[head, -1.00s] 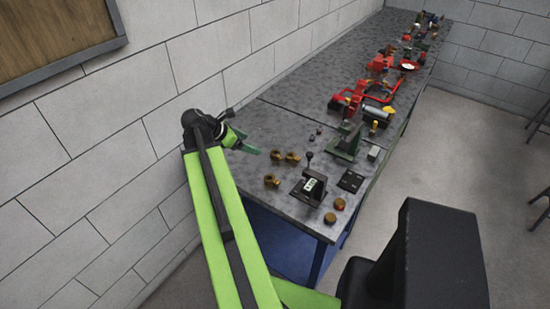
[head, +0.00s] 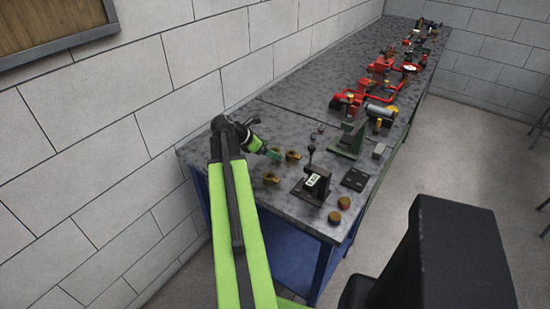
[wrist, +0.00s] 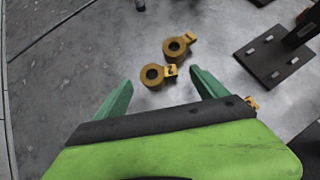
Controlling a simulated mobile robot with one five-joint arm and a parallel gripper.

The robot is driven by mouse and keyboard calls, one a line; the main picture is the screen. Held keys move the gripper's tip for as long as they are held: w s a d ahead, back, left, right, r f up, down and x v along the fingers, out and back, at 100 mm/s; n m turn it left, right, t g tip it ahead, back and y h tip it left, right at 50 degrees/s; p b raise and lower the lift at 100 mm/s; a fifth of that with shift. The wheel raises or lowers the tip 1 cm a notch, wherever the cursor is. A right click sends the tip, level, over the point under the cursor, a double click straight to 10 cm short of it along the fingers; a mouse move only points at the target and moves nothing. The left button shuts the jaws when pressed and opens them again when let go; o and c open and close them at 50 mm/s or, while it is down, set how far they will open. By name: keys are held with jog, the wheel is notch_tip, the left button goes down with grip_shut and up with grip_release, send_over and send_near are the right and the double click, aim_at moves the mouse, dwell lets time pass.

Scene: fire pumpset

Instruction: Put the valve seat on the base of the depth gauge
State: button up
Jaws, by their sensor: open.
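Several brass rings with small tags lie on the grey bench; I cannot tell for sure which is the valve seat. In the wrist view, a ring with a dark mark on its tag (wrist: 152,76) lies ahead, roughly between my fingertips, and a second ring (wrist: 174,48) lies just beyond it. A third ring (head: 271,178) lies nearer the bench's front edge. My gripper (head: 274,155) is open and empty, above the bench by the rings; it also shows in the wrist view (wrist: 161,78). The depth gauge (head: 315,181) seems to be the dark stand with a white display, right of the rings.
A green stand (head: 350,138) and red pump parts (head: 380,65) are farther back. The wall (head: 150,110) is close on the left. The bench between wall and rings is clear.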

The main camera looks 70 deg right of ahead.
jog(key=b+x, duration=0.1)
jog(key=x, duration=0.2)
jog(key=shift+d+f+b, duration=0.15)
jog(key=shift+f+b, duration=0.2)
jog(key=shift+b, duration=0.05)
jog(key=shift+d, duration=0.1)
jog(key=shift+r, duration=0.15)
jog(key=shift+c, duration=0.3)
grip_shut()
jog(key=shift+r, duration=0.1)
jog(key=shift+r+p, duration=0.6)
jog(key=shift+p, duration=0.2)
notch_tip(320, 180, up, 4)
jog(key=p, duration=0.4)
jog(key=shift+s, duration=0.1)
jog(key=s+a+r+p, duration=0.2)
jog(key=s+r+p, duration=0.3)
jog(key=s, duration=0.6)
jog(key=shift+s+r+p, duration=0.2)
jog(key=shift+r+p, duration=0.15)
jog(key=shift+p, duration=0.05)
